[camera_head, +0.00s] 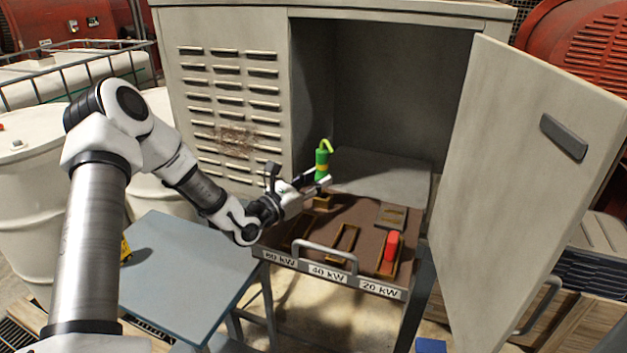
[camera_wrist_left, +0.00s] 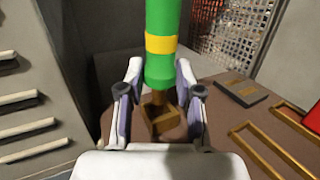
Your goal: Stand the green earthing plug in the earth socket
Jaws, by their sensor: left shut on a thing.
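The green earthing plug (camera_head: 322,160) has a yellow band and a yellow hooked top, and stands upright in my left gripper (camera_head: 309,184). In the left wrist view the plug (camera_wrist_left: 160,70) is between both fingers of the left gripper (camera_wrist_left: 160,100), which is shut on it. Its brown pin points down at a small brass-coloured block, which looks like the earth socket (camera_wrist_left: 166,124). In the head view this socket (camera_head: 323,202) is just below the plug. I cannot tell whether the pin's end is inside it. My right gripper is not in view.
A red block (camera_head: 390,247) stands in the 20 kW slot. The cabinet door (camera_head: 530,170) is open at right. A grey-blue table (camera_head: 180,265) is clear at left.

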